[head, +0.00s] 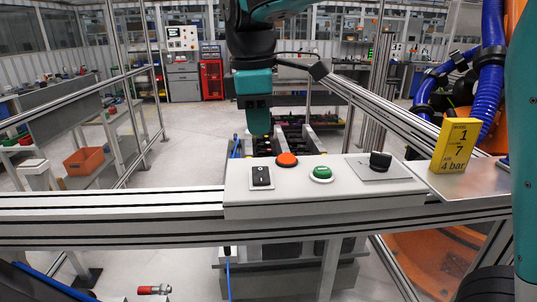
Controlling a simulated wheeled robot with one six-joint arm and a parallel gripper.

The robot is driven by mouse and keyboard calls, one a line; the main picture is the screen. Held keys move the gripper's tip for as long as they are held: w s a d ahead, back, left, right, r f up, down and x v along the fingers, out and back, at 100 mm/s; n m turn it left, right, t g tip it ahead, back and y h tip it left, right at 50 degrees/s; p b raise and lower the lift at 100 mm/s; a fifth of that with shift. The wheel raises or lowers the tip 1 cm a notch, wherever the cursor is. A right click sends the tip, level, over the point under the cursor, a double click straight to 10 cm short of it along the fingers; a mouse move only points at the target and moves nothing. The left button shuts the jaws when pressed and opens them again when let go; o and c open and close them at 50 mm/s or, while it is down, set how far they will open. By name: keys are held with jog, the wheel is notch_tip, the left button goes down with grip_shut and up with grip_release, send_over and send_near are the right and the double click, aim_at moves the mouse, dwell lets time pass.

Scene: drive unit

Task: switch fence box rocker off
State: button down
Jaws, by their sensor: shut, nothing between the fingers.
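The fence box (325,198) is a pale sloped panel on the aluminium fence rail in the middle of the head view. Its black rocker (262,176) is at the left end, with white marks on its upper and lower parts. Which half is pressed in is too small to tell. My gripper (259,134) points down just above the rocker in the picture, near the box's far edge. Its fingers are together and hold nothing. They look apart from the rocker; how far above or behind it they are, I cannot tell.
An orange button (287,160), a green button (321,173) and a black rotary knob (380,161) are on the same box, right of the rocker. A yellow sign (455,145) stands at the right, by blue hoses (492,75). A dark machine is behind the box.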

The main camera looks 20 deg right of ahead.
aim_at(259, 170)
jog(key=shift+n+t, duration=0.5)
jog(key=shift+t, duration=0.2)
jog(key=r, duration=0.1)
jog(key=w+r, duration=0.2)
jog(key=r, duration=0.1)
jog(key=shift+d, duration=0.35)
jog(key=shift+f, duration=0.15)
jog(key=f, duration=0.4)
jog(key=w+f+p, duration=0.1)
jog(key=f, duration=0.4)
jog(key=w+f+p, duration=0.1)
jog(key=f, duration=0.3)
jog(key=shift+d+f, duration=0.35)
jog(key=shift+p, duration=0.45)
